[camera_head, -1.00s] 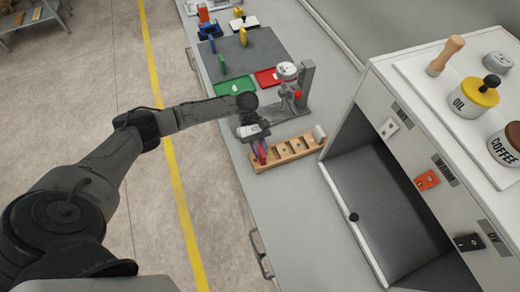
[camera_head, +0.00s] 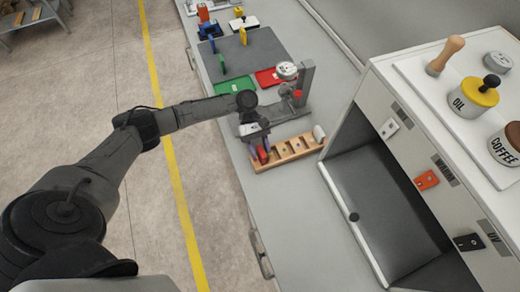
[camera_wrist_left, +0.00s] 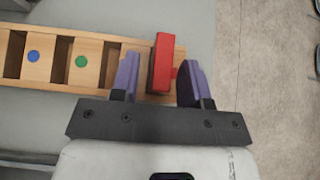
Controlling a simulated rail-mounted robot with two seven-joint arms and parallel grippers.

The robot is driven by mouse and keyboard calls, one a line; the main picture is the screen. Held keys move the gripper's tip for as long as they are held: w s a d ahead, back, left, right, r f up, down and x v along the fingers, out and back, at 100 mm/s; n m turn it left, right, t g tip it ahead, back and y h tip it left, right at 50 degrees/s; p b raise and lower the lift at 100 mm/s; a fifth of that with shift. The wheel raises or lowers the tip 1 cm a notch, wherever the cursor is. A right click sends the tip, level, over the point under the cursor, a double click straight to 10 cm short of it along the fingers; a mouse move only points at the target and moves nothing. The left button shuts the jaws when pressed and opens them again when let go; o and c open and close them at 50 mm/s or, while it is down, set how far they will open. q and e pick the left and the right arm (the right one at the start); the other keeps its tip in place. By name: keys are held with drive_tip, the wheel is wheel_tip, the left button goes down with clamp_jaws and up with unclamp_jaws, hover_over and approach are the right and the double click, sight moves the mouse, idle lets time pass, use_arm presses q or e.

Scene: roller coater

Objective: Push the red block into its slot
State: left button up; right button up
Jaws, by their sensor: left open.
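The red block (camera_wrist_left: 162,62) stands upright at the right end of the wooden slotted rack (camera_wrist_left: 92,72) in the left wrist view. My left gripper (camera_wrist_left: 158,80) is open, with one purple finger on each side of the block. Gaps show between the block and both fingers. The bottom of the block is hidden, so I cannot tell how deep it sits. In the head view the rack (camera_head: 309,139) lies on the bench, and my left gripper (camera_head: 260,155) is over its near left end. My right gripper is not in view.
Blue (camera_wrist_left: 34,57) and green (camera_wrist_left: 82,62) dots mark rack compartments. Behind the rack stands a grey dial-gauge stand (camera_head: 307,80), with green (camera_head: 235,85) and red (camera_head: 268,77) trays beyond. An open-fronted cabinet (camera_head: 385,205) is to the right.

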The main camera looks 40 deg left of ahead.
use_arm(q)
drive_tip(key=v, duration=1.1)
drive_tip(key=shift+w+a+b, duration=0.2)
drive_tip(key=shift+a+b, duration=0.05)
drive_tip(key=shift+b, duration=0.15)
drive_tip(key=shift+r, duration=0.1)
